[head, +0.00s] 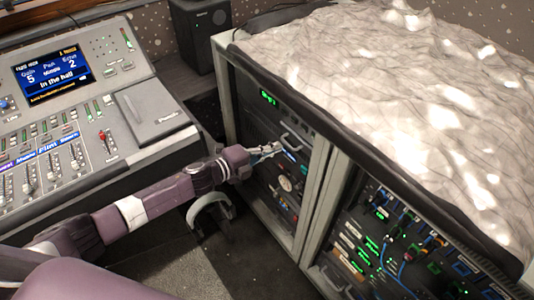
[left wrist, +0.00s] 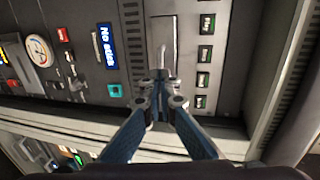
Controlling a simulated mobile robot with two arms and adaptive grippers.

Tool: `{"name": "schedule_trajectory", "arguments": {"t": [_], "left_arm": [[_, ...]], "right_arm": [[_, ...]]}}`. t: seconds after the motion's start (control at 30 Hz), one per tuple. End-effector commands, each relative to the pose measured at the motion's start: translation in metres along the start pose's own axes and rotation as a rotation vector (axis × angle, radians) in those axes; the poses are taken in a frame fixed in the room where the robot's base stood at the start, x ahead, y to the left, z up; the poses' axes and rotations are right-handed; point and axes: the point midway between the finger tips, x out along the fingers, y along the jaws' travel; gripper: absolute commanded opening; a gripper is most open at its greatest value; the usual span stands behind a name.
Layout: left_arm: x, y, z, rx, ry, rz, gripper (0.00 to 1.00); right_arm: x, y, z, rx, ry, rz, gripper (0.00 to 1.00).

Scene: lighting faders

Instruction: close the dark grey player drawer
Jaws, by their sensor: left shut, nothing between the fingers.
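The player is a dark grey unit in the left bay of the rack, with a small lit blue display (left wrist: 108,47) in the left wrist view. A narrow grey rectangular piece (left wrist: 164,36) that looks like its drawer lies just beyond my fingertips in that view; I cannot tell how far it stands out. My left gripper (head: 277,148) is shut and empty, close to the rack front. In the left wrist view its fingertips (left wrist: 160,82) meet near the end of that piece; contact is unclear. My right gripper is not in view.
The mixing desk (head: 60,188) with faders stands left. Headphones (head: 211,211) hang low beside the rack. A light crumpled cover (head: 370,85) lies on the rack top. A second bay with cables (head: 390,245) is at the right. A black speaker (head: 200,35) stands behind.

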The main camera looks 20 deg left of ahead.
Motion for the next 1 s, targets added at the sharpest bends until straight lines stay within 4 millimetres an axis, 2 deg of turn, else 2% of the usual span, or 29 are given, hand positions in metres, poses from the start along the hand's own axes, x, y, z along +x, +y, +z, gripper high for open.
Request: {"name": "schedule_trajectory", "arguments": {"t": [0.03, 0.2, 0.3, 0.5, 0.67, 0.87, 1.0], "left_arm": [[-0.005, -0.002, 0.004, 0.001, -0.002, 0.003, 0.00], [-0.039, 0.004, 0.003, 0.000, 0.000, 0.006, 0.00], [-0.060, 0.004, 0.002, 0.001, 0.001, 0.007, 0.00], [-0.091, 0.003, 0.002, 0.000, 0.000, 0.005, 0.00], [-0.102, 0.001, 0.002, 0.000, 0.001, 0.003, 0.00], [-0.104, 0.001, 0.002, -0.003, -0.001, 0.003, 0.00], [-0.099, 0.001, -0.007, -0.084, -0.047, 0.000, 0.00]], "right_arm": [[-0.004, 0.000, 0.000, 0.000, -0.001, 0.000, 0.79], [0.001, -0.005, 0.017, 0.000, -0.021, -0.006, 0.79], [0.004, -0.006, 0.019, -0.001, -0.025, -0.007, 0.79], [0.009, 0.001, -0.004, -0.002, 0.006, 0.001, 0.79], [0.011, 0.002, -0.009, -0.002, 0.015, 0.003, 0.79], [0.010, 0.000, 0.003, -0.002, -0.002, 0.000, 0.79], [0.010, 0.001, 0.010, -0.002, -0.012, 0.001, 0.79]]}}
